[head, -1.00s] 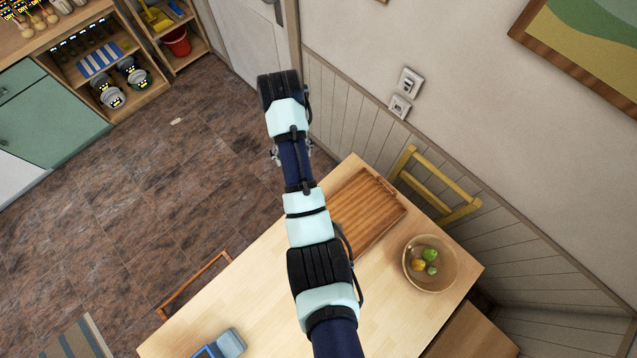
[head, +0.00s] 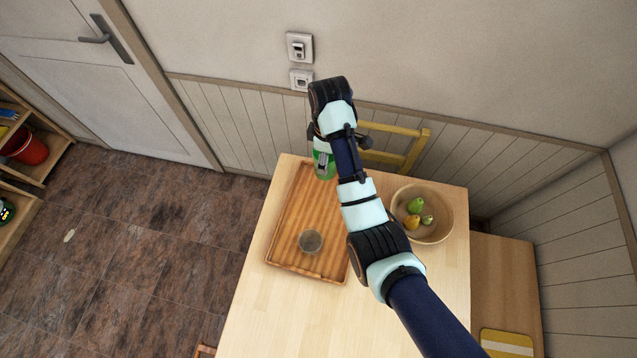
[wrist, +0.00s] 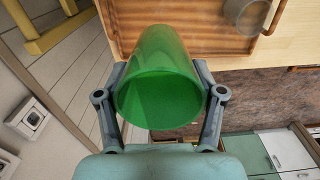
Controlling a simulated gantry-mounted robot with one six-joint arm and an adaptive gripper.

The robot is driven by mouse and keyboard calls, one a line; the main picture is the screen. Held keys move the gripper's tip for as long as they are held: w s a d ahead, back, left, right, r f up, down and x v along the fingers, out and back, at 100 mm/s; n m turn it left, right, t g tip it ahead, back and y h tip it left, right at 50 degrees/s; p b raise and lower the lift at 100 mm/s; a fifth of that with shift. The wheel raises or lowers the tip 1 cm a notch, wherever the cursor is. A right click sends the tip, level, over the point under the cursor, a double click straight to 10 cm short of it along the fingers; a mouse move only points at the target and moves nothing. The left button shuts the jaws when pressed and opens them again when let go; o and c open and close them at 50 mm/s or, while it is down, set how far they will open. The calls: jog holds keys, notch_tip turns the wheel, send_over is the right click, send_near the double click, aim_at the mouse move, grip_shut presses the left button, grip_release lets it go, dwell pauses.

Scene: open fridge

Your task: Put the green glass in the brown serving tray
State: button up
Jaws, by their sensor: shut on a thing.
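The green glass (wrist: 160,80) is held between the two fingers of my gripper (wrist: 160,92) in the wrist view. In the head view the green glass (head: 322,160) shows at the far end of the brown serving tray (head: 276,258), partly hidden by my gripper (head: 338,138). The tray lies on the wooden table, and part of it also shows in the wrist view (wrist: 190,42). I cannot tell how high the glass is above the tray. A small grey cup (head: 311,241) stands in the near part of the tray.
A wooden bowl (head: 436,205) with several fruits stands right of the tray. A yellow chair (head: 410,150) is behind the table, close to the wall. The table's near part (head: 300,320) is clear.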

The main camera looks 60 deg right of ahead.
jog(key=shift+s+d+f, duration=0.2)
jog(key=shift+s+d, duration=0.1)
jog(key=shift+s, duration=0.1)
jog(key=shift+a+f+b, duration=0.1)
jog(key=shift+f+b, duration=5.45)
jog(key=shift+f, duration=4.5)
jog(key=shift+w+r, duration=0.1)
jog(key=o, duration=1.5)
